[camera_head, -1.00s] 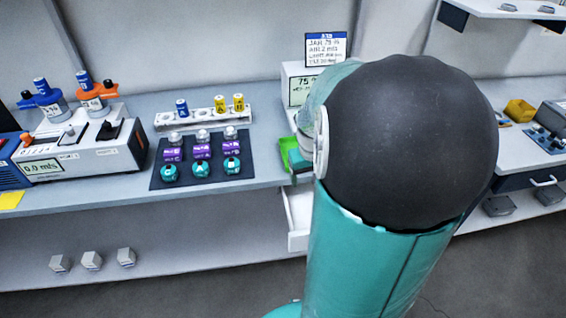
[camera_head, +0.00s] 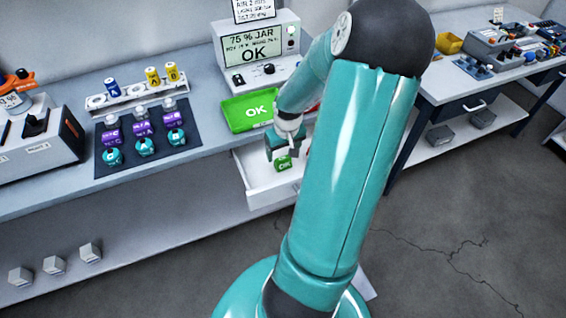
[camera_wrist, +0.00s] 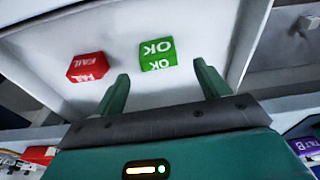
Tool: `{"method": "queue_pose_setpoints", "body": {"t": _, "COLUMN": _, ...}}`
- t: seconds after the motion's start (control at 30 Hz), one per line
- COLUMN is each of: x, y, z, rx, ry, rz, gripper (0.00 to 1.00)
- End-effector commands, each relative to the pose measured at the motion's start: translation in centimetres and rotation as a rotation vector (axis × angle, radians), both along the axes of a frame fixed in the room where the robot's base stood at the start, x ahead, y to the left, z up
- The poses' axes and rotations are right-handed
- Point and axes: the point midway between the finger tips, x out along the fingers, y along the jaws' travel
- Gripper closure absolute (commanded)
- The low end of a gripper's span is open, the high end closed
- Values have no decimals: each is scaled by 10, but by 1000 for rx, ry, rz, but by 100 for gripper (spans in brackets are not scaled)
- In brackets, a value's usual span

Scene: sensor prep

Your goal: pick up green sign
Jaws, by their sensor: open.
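The green sign (camera_head: 283,163) is a small block marked OK in the open white drawer. In the wrist view the green sign (camera_wrist: 158,54) lies beyond the fingertips, between their lines. My gripper (camera_head: 281,152) is over the drawer, just above the sign in the head view. In the wrist view my gripper (camera_wrist: 160,72) has its two green fingers wide apart with nothing between them. A red sign (camera_wrist: 87,67) marked FAIL lies in the drawer to the left of the green one. My arm hides part of the drawer in the head view.
The drawer (camera_head: 262,196) has raised walls around the signs. Above it on the bench are a green OK tray (camera_head: 236,121) and a jar device (camera_head: 262,86). A dark mat (camera_head: 186,150) with several bottles lies to the left.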

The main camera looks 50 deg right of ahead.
Motion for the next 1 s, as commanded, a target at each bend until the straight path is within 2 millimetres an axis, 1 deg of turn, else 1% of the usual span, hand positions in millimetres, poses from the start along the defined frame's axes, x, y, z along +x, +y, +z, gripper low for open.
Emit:
{"method": "queue_pose_setpoints", "body": {"t": 0.17, "x": 1, "y": 0, "z": -13, "rx": 3, "ry": 1, "rz": 1, "gripper": 25}}
{"method": "queue_pose_setpoints", "body": {"t": 0.3, "x": 3, "y": -3, "z": -34, "rx": 4, "ry": 1, "rz": 1, "gripper": 25}}
{"method": "queue_pose_setpoints", "body": {"t": 0.43, "x": 5, "y": -4, "z": -50, "rx": 3, "ry": 1, "rz": 1, "gripper": 25}}
{"method": "queue_pose_setpoints", "body": {"t": 0.53, "x": 6, "y": -5, "z": -54, "rx": 0, "ry": 0, "rz": -1, "gripper": 25}}
{"method": "queue_pose_setpoints", "body": {"t": 0.7, "x": 6, "y": -5, "z": -54, "rx": -1, "ry": 0, "rz": -1, "gripper": 25}}
{"method": "queue_pose_setpoints", "body": {"t": 0.73, "x": 6, "y": -5, "z": -54, "rx": -1, "ry": 0, "rz": -1, "gripper": 27}}
{"method": "queue_pose_setpoints", "body": {"t": 0.87, "x": 6, "y": -5, "z": -54, "rx": -1, "ry": 0, "rz": -1, "gripper": 53}}
{"method": "queue_pose_setpoints", "body": {"t": 0.9, "x": 6, "y": -5, "z": -54, "rx": -1, "ry": 0, "rz": -1, "gripper": 61}}
{"method": "queue_pose_setpoints", "body": {"t": 0.97, "x": 6, "y": -5, "z": -54, "rx": -1, "ry": 0, "rz": -1, "gripper": 73}}
{"method": "queue_pose_setpoints", "body": {"t": 1.0, "x": 6, "y": -5, "z": -54, "rx": -1, "ry": 0, "rz": -1, "gripper": 74}}
